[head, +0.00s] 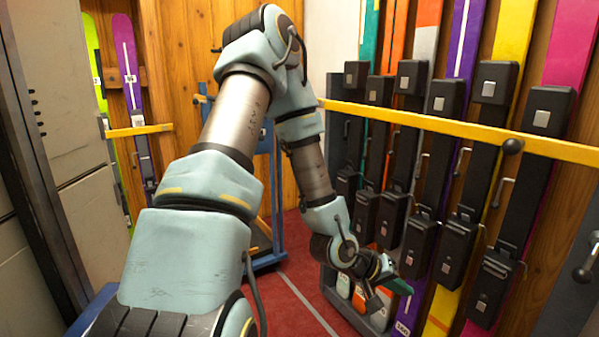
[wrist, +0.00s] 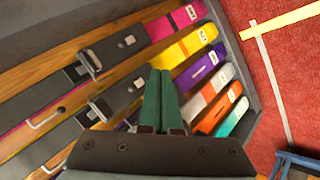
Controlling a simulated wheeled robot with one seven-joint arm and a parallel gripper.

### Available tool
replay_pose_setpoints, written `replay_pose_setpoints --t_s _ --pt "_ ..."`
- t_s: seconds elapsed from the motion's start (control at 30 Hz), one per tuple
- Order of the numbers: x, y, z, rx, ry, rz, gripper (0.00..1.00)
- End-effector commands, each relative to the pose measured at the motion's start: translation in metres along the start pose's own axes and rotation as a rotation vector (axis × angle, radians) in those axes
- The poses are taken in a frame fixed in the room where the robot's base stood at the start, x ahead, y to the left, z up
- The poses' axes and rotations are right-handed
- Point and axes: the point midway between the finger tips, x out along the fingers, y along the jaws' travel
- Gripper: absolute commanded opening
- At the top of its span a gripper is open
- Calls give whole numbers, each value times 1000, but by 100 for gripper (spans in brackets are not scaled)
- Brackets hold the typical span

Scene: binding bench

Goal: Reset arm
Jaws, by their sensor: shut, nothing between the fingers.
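My arm reaches forward and down over the red floor in the head view. My gripper (head: 392,277) is low at the right, near the lower ends of the ski rack. In the wrist view my gripper (wrist: 161,72) shows two green fingers pressed side by side, shut and empty. The fingers point toward the coloured ski ends, with the yellow ski (wrist: 190,46) and purple ski (wrist: 201,66) just beyond and to the right of the tips. I cannot tell whether the fingers touch anything.
Several skis with black bindings (head: 443,98) stand along the right wall behind a yellow rail (head: 450,127). A grey base tray (head: 372,321) holds their lower ends. A blue frame (head: 268,190) and a purple ski (head: 131,80) stand at the back. Red floor (head: 300,290) lies clear between.

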Motion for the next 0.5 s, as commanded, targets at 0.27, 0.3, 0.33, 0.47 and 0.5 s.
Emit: replay_pose_setpoints --t_s 0.27,0.3,0.33,0.47,0.5 --pt "-129 -103 -50 138 -43 -538 0" --pt "-150 -111 -52 133 -56 -593 0" --pt "-166 -115 -53 126 -67 -629 0" --pt "-220 -125 -48 81 -110 -732 0" --pt "-233 -125 -45 67 -122 -751 0"
